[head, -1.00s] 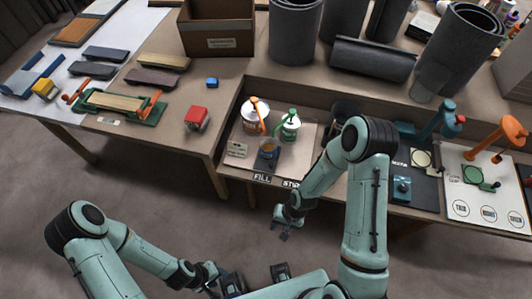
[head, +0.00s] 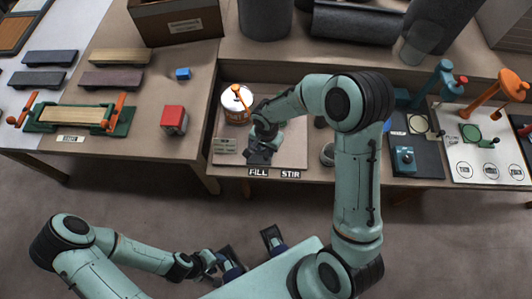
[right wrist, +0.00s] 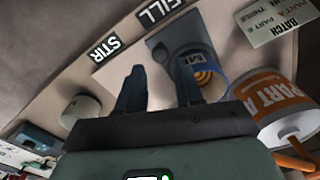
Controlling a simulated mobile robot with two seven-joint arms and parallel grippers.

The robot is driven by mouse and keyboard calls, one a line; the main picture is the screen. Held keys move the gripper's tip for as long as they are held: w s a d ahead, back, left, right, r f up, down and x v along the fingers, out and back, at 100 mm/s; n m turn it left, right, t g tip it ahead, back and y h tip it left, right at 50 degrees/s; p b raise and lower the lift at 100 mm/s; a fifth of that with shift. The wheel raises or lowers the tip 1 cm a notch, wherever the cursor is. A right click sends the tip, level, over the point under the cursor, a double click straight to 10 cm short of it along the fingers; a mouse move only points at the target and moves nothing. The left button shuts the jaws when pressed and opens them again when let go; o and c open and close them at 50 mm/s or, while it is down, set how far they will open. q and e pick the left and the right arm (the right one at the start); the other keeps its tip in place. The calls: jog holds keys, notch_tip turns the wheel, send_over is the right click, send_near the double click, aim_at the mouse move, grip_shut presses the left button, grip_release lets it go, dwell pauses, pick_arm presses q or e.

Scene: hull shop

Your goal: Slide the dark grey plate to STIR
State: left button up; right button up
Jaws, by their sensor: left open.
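The dark grey plate (right wrist: 185,29) lies on the beige tray floor beside the FILL label (right wrist: 158,12) in the right wrist view. The cup marked "MI" (right wrist: 212,78) stands on it; the rest of its lettering is hidden. The STIR label (right wrist: 105,47) is to the left of FILL there. My right gripper (right wrist: 158,75) is open, its fingers apart close to the plate and cup, one finger overlapping the cup. In the head view my right gripper (head: 261,153) hides most of the plate, above FILL. My left gripper (head: 250,250) is open and empty, low in front of the bench.
The PART A can (head: 237,107) stands behind the plate area, with a batch card (head: 226,148) to the left. A grey round pot (head: 327,155) sits right of STIR. The tray floor above STIR looks clear.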

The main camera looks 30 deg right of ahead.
aim_at(266, 156)
jog(key=shift+f, duration=2.4)
grip_shut()
jog(key=s+d, duration=0.2)
jog(key=d, duration=0.1)
jog(key=s+d+b, duration=0.1)
jog(key=s+d, duration=0.1)
jog(key=d, duration=0.1)
jog(key=s+d+b, duration=0.1)
jog(key=s+d, duration=0.1)
jog(key=d, duration=0.2)
jog(key=shift+s+d, duration=0.2)
jog(key=shift+d, duration=0.15)
grip_release()
